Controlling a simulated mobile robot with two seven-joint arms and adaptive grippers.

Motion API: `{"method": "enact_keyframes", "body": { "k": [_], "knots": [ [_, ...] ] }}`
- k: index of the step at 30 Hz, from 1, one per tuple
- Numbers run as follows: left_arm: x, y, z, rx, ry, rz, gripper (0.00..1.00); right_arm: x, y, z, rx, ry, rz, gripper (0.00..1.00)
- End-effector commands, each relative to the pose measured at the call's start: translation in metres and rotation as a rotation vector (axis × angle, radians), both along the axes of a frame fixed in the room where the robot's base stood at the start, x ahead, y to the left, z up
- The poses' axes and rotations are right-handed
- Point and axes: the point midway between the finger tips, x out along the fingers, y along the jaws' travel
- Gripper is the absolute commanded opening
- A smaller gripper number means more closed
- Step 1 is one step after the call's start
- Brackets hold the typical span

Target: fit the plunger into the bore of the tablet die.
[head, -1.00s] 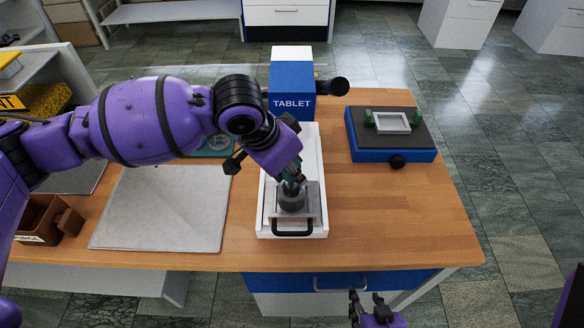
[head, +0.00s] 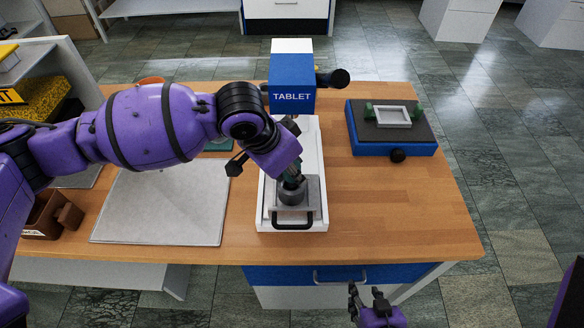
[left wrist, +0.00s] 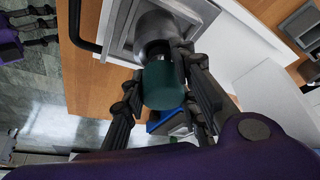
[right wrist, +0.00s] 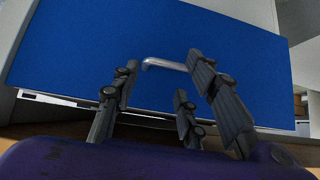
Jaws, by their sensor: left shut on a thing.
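The tablet die (head: 291,197) is a grey cylinder standing on a square metal plate in the white tray (head: 264,215) of the press. It also shows in the left wrist view (left wrist: 157,28). My left gripper (head: 293,181) is directly above the die and shut on the plunger, seen in the left wrist view as a dark green grip (left wrist: 164,86) with a short metal shaft (left wrist: 157,50). The shaft's end meets the die top at the bore; how deep it sits is hidden. My right gripper (right wrist: 160,85) is open and empty, low in front of the bench drawer.
The blue tablet press (head: 292,85) with a black knob stands behind the tray. A black handle (head: 292,226) is at the tray's front. A grey mat (head: 160,205) lies left, and a blue device (head: 392,148) stands right. The wooden top at front right is clear.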

Motion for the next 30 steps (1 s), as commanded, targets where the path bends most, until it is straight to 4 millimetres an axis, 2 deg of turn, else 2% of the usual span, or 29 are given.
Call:
{"method": "enact_keyframes", "body": {
  "k": [7,8,13,23,26,30],
  "knots": [
    [0.000,0.000,-0.006,-0.001,-0.001,0.000,0.00,-0.001,0.000,-0.001,0.000,0.001,0.000,0.40],
    [0.000,0.000,-0.007,-0.001,-0.001,0.000,0.28,-0.001,0.000,-0.001,0.000,0.001,0.000,0.40],
    [0.000,0.000,-0.007,0.001,-0.001,0.000,0.50,-0.001,0.000,-0.001,0.000,0.002,0.000,0.40],
    [0.000,0.001,-0.005,0.001,0.000,0.001,0.50,0.000,0.001,0.000,0.002,-0.001,-0.002,0.40],
    [-0.002,0.004,0.003,0.001,-0.001,0.002,0.50,0.000,0.000,0.000,0.001,0.000,-0.001,0.40],
    [-0.007,0.012,0.027,0.001,-0.004,0.002,0.50,0.000,0.000,0.000,0.001,0.000,-0.001,0.40]
  ]
}}
